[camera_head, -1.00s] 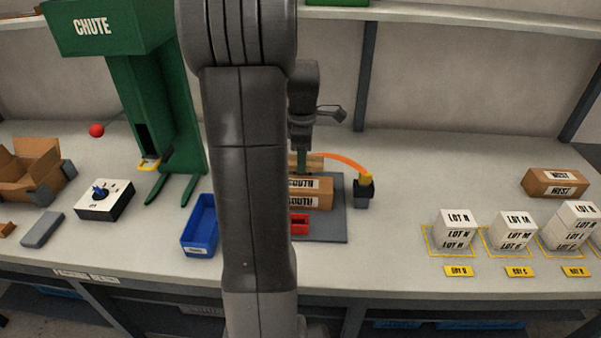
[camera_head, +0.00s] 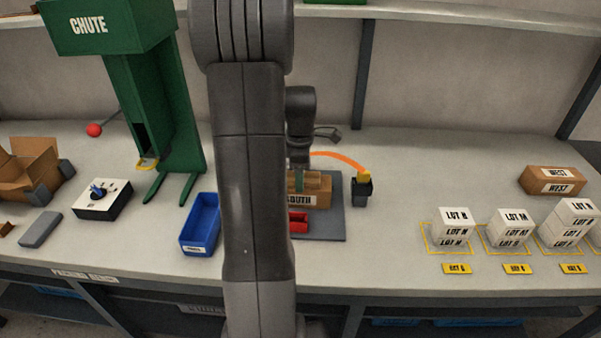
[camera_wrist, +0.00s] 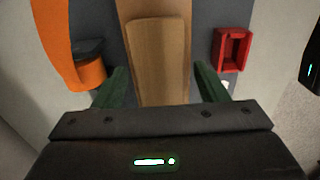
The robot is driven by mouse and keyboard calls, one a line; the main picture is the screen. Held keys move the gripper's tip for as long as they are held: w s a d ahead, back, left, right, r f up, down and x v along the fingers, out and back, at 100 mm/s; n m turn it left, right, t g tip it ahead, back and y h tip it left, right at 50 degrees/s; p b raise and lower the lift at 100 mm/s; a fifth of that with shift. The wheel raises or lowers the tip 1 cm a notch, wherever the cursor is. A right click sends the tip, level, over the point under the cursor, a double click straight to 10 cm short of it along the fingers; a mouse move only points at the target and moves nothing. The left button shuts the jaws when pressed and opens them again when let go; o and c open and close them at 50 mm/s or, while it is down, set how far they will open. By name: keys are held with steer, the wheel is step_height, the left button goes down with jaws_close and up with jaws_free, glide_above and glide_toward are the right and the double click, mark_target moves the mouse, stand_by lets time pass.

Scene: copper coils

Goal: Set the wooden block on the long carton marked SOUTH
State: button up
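The wooden block (camera_head: 318,180) lies on top of the long brown carton marked SOUTH (camera_head: 322,195), behind my arm's right side in the head view. In the wrist view the block (camera_wrist: 158,55) lies lengthwise along the carton (camera_wrist: 150,10), which shows beyond and beside it. My gripper (camera_wrist: 160,77) has its two green fingers on either side of the block, with a gap at each side. It is open around the block. In the head view one green finger (camera_head: 299,181) shows at the block; my arm hides the left part of the carton.
The carton is on a grey mat (camera_head: 335,222). A red open box (camera_head: 298,222) is in front, and a dark post with an orange strip (camera_head: 363,188) stands to the right. A blue bin (camera_head: 200,224) is left. White LOT boxes (camera_head: 453,225) and a WEST carton (camera_head: 552,181) stand farther right.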

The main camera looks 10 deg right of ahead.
step_height(320, 180, up, 12)
steer(key=shift+r, duration=0.2)
stand_by(0.5)
